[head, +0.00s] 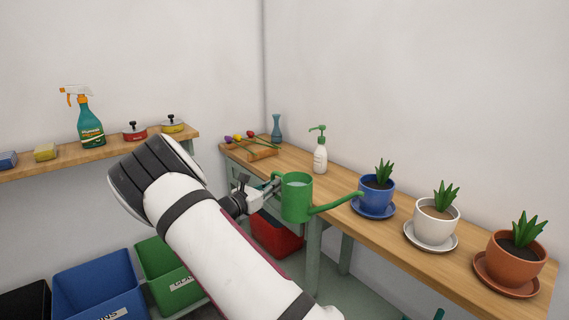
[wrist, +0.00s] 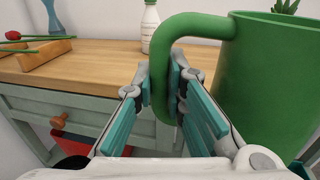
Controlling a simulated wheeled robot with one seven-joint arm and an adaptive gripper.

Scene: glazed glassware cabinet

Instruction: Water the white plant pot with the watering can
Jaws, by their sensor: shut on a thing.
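My gripper (wrist: 163,92) is shut on the handle of the green watering can (head: 297,198). The can is upright in front of the wooden table's edge, with water showing in its open top. Its spout points right, and its tip is near the blue pot (head: 376,193) in the head view. In the wrist view the can (wrist: 268,85) fills the right side. The white plant pot (head: 436,223) stands on a white saucer (head: 431,243) on the table, right of the blue pot, with dark soil and a green plant. My gripper's fingers are partly hidden in the head view.
The table (head: 345,180) also holds a terracotta pot (head: 515,260) at right, a white pump bottle (head: 320,155), a blue vase (head: 277,128) and a wooden rack of flowers (head: 250,150). Bins (head: 100,290) stand on the floor at left.

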